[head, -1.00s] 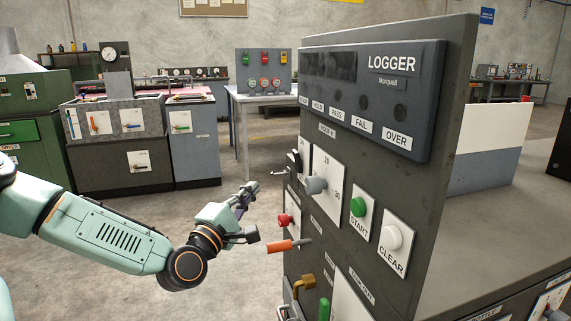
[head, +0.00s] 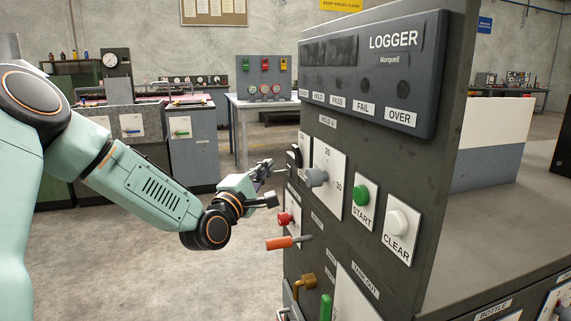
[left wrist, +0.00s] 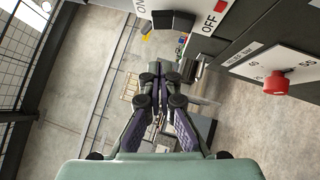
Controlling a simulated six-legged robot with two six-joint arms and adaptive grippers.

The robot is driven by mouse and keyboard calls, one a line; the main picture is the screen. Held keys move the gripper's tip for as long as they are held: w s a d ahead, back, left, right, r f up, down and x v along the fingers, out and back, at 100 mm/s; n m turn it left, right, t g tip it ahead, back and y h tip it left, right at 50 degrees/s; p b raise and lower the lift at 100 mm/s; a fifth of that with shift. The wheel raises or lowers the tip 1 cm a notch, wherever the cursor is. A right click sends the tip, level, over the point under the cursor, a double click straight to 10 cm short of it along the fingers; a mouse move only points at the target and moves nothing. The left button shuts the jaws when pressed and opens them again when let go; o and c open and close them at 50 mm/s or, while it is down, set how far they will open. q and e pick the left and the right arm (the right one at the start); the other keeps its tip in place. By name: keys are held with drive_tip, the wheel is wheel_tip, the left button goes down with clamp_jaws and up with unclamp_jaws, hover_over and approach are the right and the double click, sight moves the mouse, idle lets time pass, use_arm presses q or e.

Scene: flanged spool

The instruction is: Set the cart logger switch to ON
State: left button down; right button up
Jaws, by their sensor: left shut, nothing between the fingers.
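The logger cart's panel (head: 345,215) stands right of centre in the head view, seen at a slant. In the left wrist view a white switch plate (left wrist: 205,22) reads ON at its left and OFF at its right, with a black switch part (left wrist: 173,21) on it. In the head view a black part (head: 295,156) shows at the panel's left edge; its setting cannot be read. My left gripper (head: 267,166) is shut and empty, just left of that edge. In the left wrist view its fingertips (left wrist: 160,70) lie below the plate; contact is not visible. My right gripper is out of view.
A red knob (head: 286,218), an orange handle (head: 283,243), a grey dial knob (head: 316,177), a green START button (head: 362,195) and a white CLEAR button (head: 398,222) crowd the panel. Open floor (head: 130,260) lies to the left. Benches stand behind.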

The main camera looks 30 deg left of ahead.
sight(294, 150)
use_arm(q)
drive_tip(key=w+d+r+b, duration=0.1)
drive_tip(key=w+d+b, duration=0.1)
drive_tip(key=w, duration=0.3)
drive_tip(key=shift+w+d+r, duration=0.15)
drive_tip(key=shift+w+r, duration=0.1)
drive_tip(key=shift+r, duration=0.1)
drive_tip(key=shift+w+d+r+m+g+p, duration=0.15)
drive_tip(key=shift+r+m+g+p, duration=0.2)
drive_tip(key=shift+p, duration=0.55)
drive_tip(key=shift+f, duration=0.1)
